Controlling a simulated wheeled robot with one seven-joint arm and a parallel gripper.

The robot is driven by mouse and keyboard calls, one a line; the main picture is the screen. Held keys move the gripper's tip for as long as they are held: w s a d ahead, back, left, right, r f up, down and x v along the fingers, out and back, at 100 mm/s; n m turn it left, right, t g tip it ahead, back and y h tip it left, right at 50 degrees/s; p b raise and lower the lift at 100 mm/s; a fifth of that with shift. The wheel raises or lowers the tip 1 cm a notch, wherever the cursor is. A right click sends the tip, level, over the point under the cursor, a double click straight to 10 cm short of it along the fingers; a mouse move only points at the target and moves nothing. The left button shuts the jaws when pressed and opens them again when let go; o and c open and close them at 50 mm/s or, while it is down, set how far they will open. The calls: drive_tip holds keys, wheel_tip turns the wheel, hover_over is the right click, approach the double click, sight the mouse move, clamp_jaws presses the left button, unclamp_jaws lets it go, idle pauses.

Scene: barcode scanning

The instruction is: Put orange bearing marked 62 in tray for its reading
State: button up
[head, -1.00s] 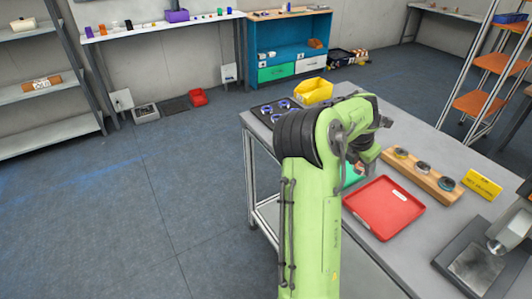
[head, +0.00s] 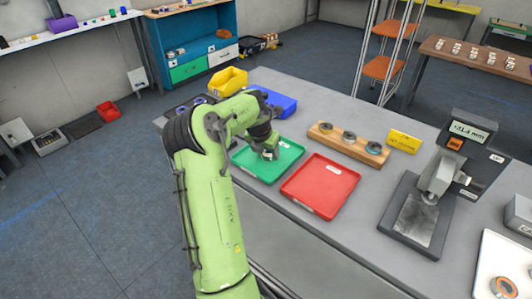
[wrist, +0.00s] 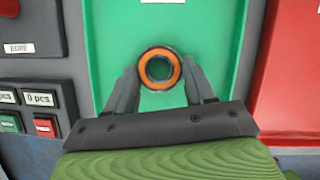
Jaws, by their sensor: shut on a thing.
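My gripper (wrist: 160,80) is shut on an orange bearing (wrist: 160,86), a dark-rimmed ring with an orange face, held between the fingertips in the wrist view. Behind it is the green tray (wrist: 210,50), with a white label at its far edge. In the head view my gripper (head: 270,154) is over the green tray (head: 245,160); the bearing cannot be made out there. I cannot tell whether it touches the tray floor. No marking on it is readable. The red tray (head: 322,187) beside it is empty. The gauge display (head: 469,131) shows about 31.4 mm, its sign unclear.
A blue tray (head: 284,104) and yellow bin (head: 228,80) stand behind my arm. A measuring stand (head: 412,220) is at right. Another orange bearing (head: 495,286) lies in a white tray (head: 490,250).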

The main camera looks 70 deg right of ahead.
drive_tip(key=shift+f, duration=0.15)
drive_tip(key=o, duration=1.2)
drive_tip(key=shift+o, duration=0.2)
drive_tip(key=shift+r, duration=0.45)
drive_tip(key=s+p+v, duration=0.1)
drive_tip(key=p+v, duration=0.1)
drive_tip(key=v, duration=0.9)
drive_tip(key=shift+w+a+r, duration=0.2)
drive_tip(key=shift+w+r, duration=0.05)
drive_tip(key=shift+w, duration=0.25)
